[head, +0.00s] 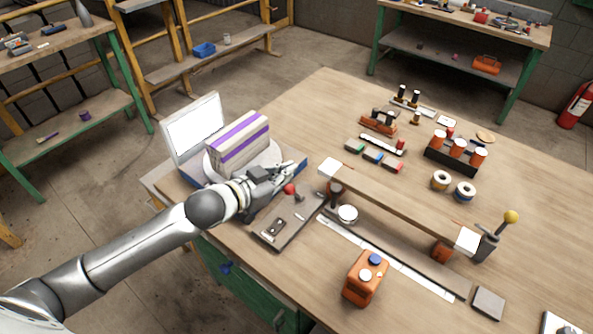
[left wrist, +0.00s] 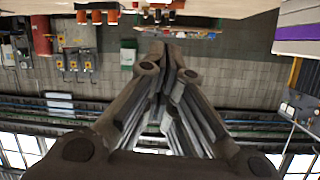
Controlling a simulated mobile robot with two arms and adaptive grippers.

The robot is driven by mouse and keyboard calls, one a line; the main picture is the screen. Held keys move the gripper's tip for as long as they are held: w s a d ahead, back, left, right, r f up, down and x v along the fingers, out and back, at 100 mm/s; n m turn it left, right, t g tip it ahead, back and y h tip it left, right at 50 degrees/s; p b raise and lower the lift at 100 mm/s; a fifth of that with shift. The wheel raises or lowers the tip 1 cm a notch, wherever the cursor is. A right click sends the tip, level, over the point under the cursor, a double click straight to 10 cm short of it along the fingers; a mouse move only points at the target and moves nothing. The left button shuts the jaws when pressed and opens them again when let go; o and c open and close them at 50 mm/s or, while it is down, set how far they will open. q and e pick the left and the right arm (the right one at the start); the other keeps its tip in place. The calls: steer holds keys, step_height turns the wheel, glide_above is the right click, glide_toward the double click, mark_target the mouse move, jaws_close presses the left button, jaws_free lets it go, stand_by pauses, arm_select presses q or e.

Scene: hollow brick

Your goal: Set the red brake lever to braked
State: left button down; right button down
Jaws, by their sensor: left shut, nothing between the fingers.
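The red brake lever's round knob (head: 290,188) shows beside my left gripper, over a grey base plate (head: 285,228) on the workbench. Most of the lever's shaft is hard to make out, so I cannot tell its setting. My left gripper (head: 288,173) is shut and empty, just behind and left of the knob in the head view. I cannot tell whether it touches the knob. In the left wrist view its fingers (left wrist: 165,60) are together with nothing between them; the lever does not show there. My right gripper is not in view.
A white and purple block (head: 240,143) stands on a round plate behind the gripper. A white tin (head: 347,214), an orange canister (head: 366,278) and a yellow-knobbed lever (head: 511,216) are to the right. Spools and small parts fill the bench's back.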

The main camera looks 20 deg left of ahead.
arm_select(q)
steer(key=shift+b+v, duration=0.3)
steer(key=shift+v, duration=1.9)
steer(key=shift+r, duration=0.15)
